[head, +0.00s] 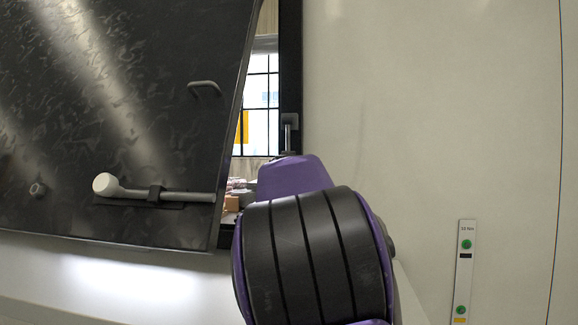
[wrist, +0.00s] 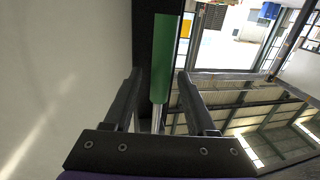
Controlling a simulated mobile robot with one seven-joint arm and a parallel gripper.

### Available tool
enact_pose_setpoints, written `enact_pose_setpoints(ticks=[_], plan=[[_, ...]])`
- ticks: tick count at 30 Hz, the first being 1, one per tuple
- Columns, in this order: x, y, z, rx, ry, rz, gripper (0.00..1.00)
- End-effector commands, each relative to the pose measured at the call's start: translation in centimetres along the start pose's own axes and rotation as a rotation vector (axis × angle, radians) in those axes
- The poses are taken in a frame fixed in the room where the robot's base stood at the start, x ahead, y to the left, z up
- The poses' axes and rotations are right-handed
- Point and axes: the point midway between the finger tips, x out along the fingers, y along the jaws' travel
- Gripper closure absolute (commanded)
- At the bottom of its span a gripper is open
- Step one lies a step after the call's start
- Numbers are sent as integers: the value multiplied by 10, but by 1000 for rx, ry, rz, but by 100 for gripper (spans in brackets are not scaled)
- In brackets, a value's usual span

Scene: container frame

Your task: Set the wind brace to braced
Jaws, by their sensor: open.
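A green grip (wrist: 161,58) on a bright metal rod (wrist: 156,118) shows in the wrist view. My gripper (wrist: 159,74) is open, with one finger on each side of the grip and visible gaps between. In the head view a metal rod (head: 289,138) stands at a bracket on the dark frame (head: 290,60). A grey bar with a pale round end (head: 105,185) lies along the lower part of the dark panel (head: 120,80). I cannot tell for sure which of these is the wind brace. My arm hides the gripper in the head view.
The dark panel stands ajar, with a gap to its frame showing a window (head: 262,95) and small items (head: 238,190). The panel carries a handle (head: 205,88) and a knob (head: 38,189). A placard (head: 463,270) is on the pale wall at right.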

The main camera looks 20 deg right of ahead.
Motion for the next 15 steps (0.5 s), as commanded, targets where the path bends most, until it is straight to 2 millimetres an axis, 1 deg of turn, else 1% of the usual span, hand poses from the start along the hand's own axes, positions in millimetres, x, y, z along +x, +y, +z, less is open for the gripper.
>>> enact_pose_setpoints(ticks=[10, 14, 15], plan=[[0, 0, 0, 0, 0, 0, 43], [0, 0, 0, 0, 0, 0, 66], [0, 0, 0, 0, 0, 0, 74]])
